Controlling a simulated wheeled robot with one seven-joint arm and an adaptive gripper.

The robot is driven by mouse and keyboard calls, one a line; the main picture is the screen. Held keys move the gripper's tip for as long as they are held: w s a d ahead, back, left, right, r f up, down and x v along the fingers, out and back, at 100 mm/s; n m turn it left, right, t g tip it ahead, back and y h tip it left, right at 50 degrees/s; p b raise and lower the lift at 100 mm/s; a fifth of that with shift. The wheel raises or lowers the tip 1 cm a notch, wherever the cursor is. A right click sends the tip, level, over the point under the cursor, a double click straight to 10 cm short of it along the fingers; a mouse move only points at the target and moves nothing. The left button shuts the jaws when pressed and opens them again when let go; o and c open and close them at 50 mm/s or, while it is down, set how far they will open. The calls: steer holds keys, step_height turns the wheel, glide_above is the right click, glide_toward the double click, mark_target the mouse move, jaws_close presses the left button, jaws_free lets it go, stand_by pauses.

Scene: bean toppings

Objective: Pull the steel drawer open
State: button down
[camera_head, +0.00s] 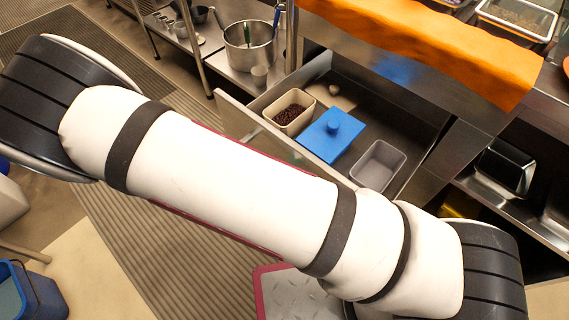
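The steel drawer (237,121) stands pulled out under the counter, its inside showing from above. Its front panel runs diagonally and is partly hidden behind my white arm. Inside it are a cream container of dark beans (289,121), a blue block-like thing with a knob on top (331,134) and an empty grey container (377,166). A small pale round thing and a flat tan piece lie near the back. My gripper is not in view; my arm crosses the picture and leaves the lower right end hidden or out of frame.
An orange cloth (430,45) covers the counter above the drawer. A steel pot (249,46) stands on a shelf at the top. A black-sided container (505,165) sits on the right shelf. A blue bin (32,290) is at lower left. Ribbed mat (135,235) covers open floor.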

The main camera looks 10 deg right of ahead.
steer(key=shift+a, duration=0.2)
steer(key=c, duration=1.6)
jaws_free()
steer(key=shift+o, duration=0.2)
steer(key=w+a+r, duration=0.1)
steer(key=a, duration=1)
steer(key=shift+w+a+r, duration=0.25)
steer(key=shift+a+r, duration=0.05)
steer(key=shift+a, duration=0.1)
